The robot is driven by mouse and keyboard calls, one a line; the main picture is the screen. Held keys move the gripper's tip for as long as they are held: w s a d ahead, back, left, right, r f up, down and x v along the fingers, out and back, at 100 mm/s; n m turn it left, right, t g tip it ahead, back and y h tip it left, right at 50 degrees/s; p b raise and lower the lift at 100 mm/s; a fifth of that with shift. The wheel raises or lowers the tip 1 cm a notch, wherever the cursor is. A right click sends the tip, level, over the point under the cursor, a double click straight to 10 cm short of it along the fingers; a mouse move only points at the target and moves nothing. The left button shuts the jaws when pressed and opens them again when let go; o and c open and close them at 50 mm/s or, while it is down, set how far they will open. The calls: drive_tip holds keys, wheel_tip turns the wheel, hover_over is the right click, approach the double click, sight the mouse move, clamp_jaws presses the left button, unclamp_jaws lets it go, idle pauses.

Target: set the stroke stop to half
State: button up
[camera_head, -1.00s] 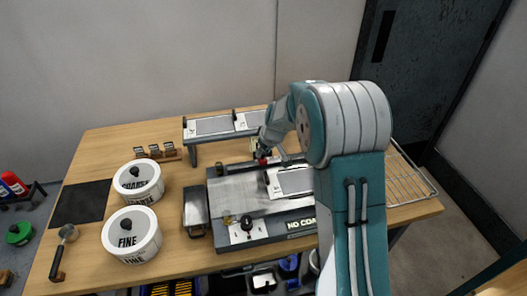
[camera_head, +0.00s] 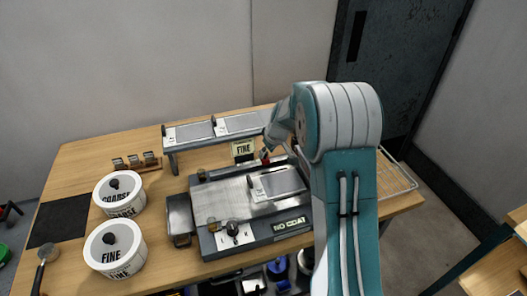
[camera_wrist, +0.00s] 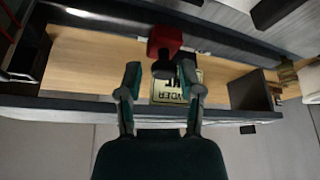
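A coating machine (camera_head: 222,200) with a grey bed stands on the bench, with a "NO COAT" label at its front. A red block (camera_head: 265,158) shows at its back edge, below my gripper (camera_head: 268,149). In the wrist view the red block (camera_wrist: 164,42) sits at a dark rail, with a dark knob (camera_wrist: 162,68) on it. I take this block for the stroke stop, but no marking confirms it. My gripper (camera_wrist: 161,82) is open, its two fingers on either side of the knob's line and apart from it. Any scale marks are hidden or too small to read.
A raised rack (camera_head: 190,132) is at the back. White tubs marked "COARSE" (camera_head: 120,196) and "FINE" (camera_head: 116,250) stand at left. A wire rack (camera_head: 398,176) lies at right.

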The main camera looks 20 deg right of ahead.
drive_tip(key=shift+d, duration=0.2)
drive_tip(key=shift+r, duration=0.1)
drive_tip(key=v, duration=1.1)
drive_tip(key=shift+s+d+r, duration=0.15)
drive_tip(key=shift+s+r, duration=0.05)
drive_tip(key=shift+r, duration=0.15)
drive_tip(key=shift+s, duration=0.1)
drive_tip(key=s+a+r+m, duration=0.1)
drive_tip(key=s+a+r, duration=0.35)
drive_tip(key=s, duration=0.35)
drive_tip(key=s+a+r+m, duration=0.1)
drive_tip(key=s+a+r, duration=0.2)
drive_tip(key=s+r, duration=0.3)
drive_tip(key=s+a+f+m, duration=0.1)
drive_tip(key=s, duration=0.7)
drive_tip(key=s+a+f+m+t+h, duration=0.1)
drive_tip(key=s, duration=0.8)
drive_tip(key=shift+s+f+t+h, duration=0.25)
drive_tip(key=shift+t+h, duration=0.05)
